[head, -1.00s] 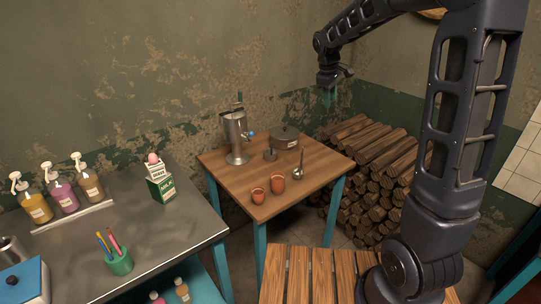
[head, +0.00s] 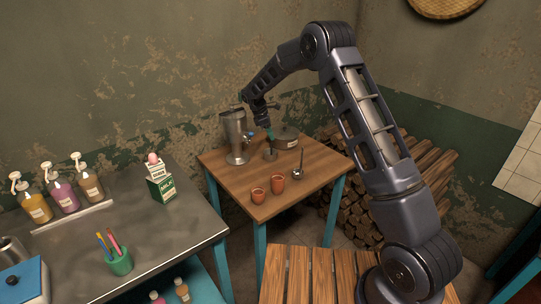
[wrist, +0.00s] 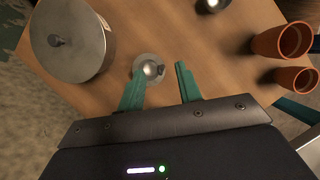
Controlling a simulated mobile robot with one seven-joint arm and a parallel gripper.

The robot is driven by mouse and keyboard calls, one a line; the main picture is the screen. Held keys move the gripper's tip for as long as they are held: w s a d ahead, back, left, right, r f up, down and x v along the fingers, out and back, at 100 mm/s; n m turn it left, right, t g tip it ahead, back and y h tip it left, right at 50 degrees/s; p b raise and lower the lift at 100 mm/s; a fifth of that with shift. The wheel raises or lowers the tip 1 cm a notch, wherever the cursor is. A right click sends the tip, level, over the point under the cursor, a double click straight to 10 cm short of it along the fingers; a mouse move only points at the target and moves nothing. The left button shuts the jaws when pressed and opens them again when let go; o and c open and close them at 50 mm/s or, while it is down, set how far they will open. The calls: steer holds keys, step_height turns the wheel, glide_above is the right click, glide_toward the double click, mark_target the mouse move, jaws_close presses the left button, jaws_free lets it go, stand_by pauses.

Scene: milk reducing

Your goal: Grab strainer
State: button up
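A small round metal piece (head: 270,155), which may be the strainer, stands on the wooden table between the metal urn and the lidded pot. In the wrist view it is a shiny dome on a round base with a dark knob (wrist: 147,68). A long-handled metal utensil (head: 299,173) lies further right; I cannot tell whether it is a ladle or a strainer. My gripper (head: 270,134) is above the small metal piece. In the wrist view its green fingers (wrist: 160,70) are apart, with the small piece near the left fingertip and nothing visibly held.
The lidded pot (head: 286,136) stands close behind, right of the small piece. The urn (head: 234,135) stands close on the left. Two orange cups (head: 278,184) are at the table's front. A milk carton (head: 161,186) stands on the metal counter (head: 180,225). Firewood is stacked at right.

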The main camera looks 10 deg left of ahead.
steer(key=shift+n, duration=0.3)
steer(key=shift+w+d+f, duration=0.1)
steer(key=shift+d+f, duration=0.1)
steer(key=shift+f, duration=1.3)
steer(key=shift+w+d+f, duration=0.15)
steer(key=shift+d+f, duration=0.05)
steer(key=shift+f, duration=1.25)
steer(key=shift+w+d+f, duration=0.1)
steer(key=shift+d+f, duration=0.1)
steer(key=shift+f, duration=1.3)
jaws_close()
